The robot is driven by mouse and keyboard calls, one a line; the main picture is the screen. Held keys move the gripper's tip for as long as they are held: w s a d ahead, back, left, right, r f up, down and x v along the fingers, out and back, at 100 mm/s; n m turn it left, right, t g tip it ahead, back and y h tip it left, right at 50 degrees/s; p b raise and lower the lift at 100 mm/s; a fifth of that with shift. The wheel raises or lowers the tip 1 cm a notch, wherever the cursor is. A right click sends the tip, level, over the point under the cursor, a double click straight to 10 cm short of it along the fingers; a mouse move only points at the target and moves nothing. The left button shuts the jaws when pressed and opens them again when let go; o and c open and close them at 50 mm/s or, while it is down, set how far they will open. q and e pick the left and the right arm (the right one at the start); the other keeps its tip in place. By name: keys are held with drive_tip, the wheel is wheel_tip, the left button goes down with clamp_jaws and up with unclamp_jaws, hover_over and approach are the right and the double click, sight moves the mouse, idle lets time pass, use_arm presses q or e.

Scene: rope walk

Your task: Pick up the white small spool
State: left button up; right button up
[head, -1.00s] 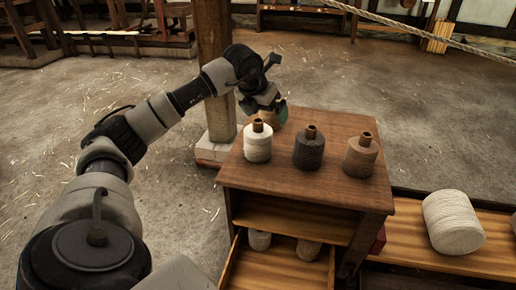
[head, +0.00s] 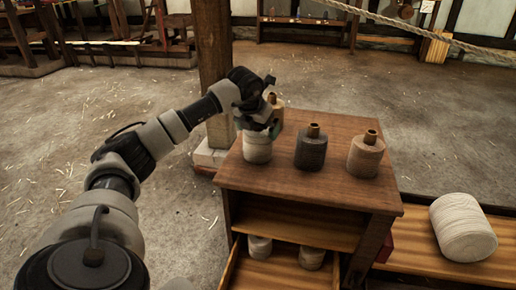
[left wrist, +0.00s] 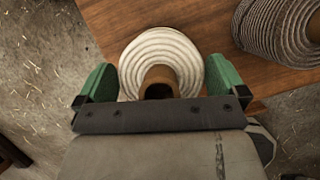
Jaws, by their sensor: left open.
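The white small spool (head: 257,151) stands upright at the left front of the wooden cabinet's top (head: 330,185). My left gripper (head: 260,128) is open directly over it and hides its top in the head view. In the left wrist view the white spool (left wrist: 150,48) shows from above with its brown core. The green fingertips of my left gripper (left wrist: 160,82) are spread on either side of it. I cannot tell whether they touch it. My right gripper is not in view.
A dark spool (head: 310,150) and a tan spool (head: 366,157) stand to the right, and a yellowish spool (head: 277,103) behind the gripper. Pale spools (head: 259,247) lie in the open drawer. A large white spool (head: 463,228) lies at right. A wooden post (head: 214,70) stands behind.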

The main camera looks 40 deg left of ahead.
use_arm(q)
drive_tip(key=shift+f, duration=0.1)
drive_tip(key=c, duration=0.8)
